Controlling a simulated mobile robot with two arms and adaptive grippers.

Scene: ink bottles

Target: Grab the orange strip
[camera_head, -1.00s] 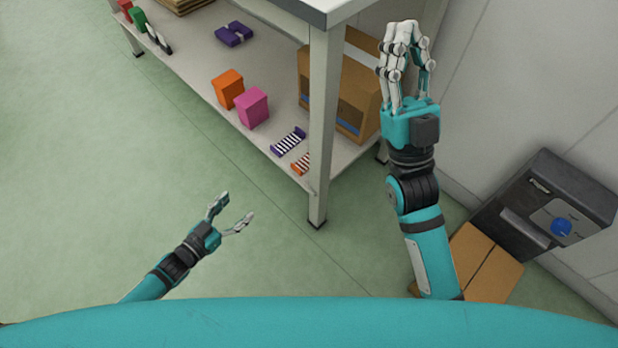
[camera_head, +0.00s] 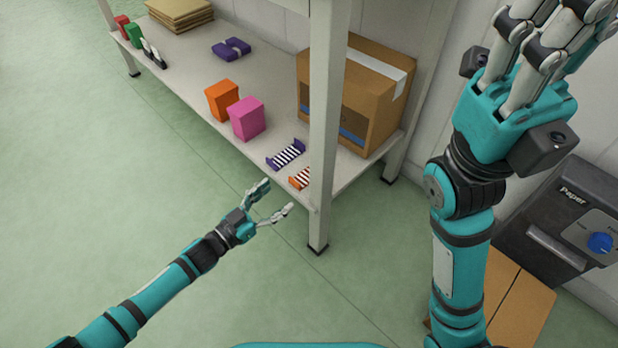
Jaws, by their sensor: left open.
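The orange strip (camera_head: 300,179) is an orange piece with white stripes, lying at the front edge of the lower shelf. The shelf's white post partly hides its right end. My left gripper (camera_head: 274,200) is open and empty. In the picture it is just below and left of the orange strip, in front of the shelf edge and apart from the strip. My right gripper (camera_head: 548,35) is raised at the upper right, far from the strip and partly cut off by the frame; whether its fingers are open or shut is unclear.
A purple striped strip (camera_head: 286,155) lies just left of the orange one. Pink (camera_head: 247,119) and orange (camera_head: 222,100) boxes stand behind it. The white post (camera_head: 325,130) stands close on the right, with a cardboard box (camera_head: 378,95) behind. The floor in front is clear.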

